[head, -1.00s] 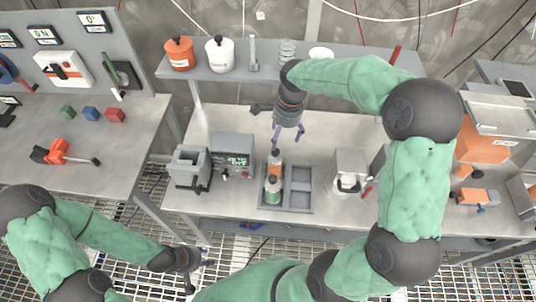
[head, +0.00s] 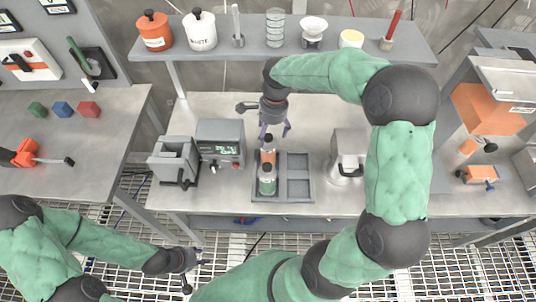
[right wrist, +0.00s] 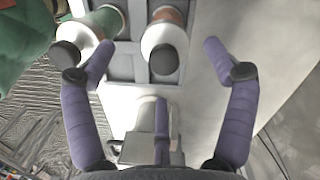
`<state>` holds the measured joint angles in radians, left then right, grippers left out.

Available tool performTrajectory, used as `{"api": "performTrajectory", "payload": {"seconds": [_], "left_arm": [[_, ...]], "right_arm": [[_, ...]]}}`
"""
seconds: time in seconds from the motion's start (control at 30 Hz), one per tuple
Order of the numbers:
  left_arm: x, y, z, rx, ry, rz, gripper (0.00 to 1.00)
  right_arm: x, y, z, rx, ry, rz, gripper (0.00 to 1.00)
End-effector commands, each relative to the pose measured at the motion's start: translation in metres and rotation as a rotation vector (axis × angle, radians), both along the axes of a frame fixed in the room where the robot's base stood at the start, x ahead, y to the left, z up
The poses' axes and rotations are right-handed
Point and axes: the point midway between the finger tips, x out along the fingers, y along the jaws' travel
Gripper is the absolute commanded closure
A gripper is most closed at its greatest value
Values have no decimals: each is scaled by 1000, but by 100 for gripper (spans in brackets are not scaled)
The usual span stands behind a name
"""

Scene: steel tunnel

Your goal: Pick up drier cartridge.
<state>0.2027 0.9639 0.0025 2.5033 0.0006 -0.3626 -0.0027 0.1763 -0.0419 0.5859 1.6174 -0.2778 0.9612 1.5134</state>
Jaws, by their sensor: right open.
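Two cartridge-like cylinders stand in the left part of a grey compartment tray (head: 298,187) on the bench. The rear one (head: 268,155) has an orange-brown body; the front one (head: 267,183) is greenish with a pale top. My right gripper (head: 275,130) is open and empty, pointing down just behind the rear cylinder. In the right wrist view two pale-collared, dark-capped cylinders show; one (right wrist: 164,38) lies between the spread purple fingers (right wrist: 158,62), the other (right wrist: 82,38) near the left finger. Contact is not visible. My left gripper (head: 193,274) hangs low before the bench, fingers apart and empty.
A grey device with a green display (head: 220,143) stands left of the tray, and a pale machine (head: 347,160) stands right. A shelf (head: 350,58) with an orange jar (head: 154,31) and a white jar (head: 199,32) runs behind. The tray's right compartments are empty.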

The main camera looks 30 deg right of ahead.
Motion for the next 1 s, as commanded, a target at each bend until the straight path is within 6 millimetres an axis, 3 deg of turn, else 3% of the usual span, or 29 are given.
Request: {"api": "performTrajectory", "payload": {"seconds": [0.2,0.47,0.8,1.0], "left_arm": [[0,0,-8,0,0,0,60],[0,0,-12,0,0,0,60],[0,0,-27,0,0,0,60],[0,0,-27,0,0,0,60]], "right_arm": [[-1,3,-33,1,3,0,15],[0,4,-46,1,2,-1,15],[3,4,-89,1,4,1,15],[4,4,-93,0,0,0,15]]}}
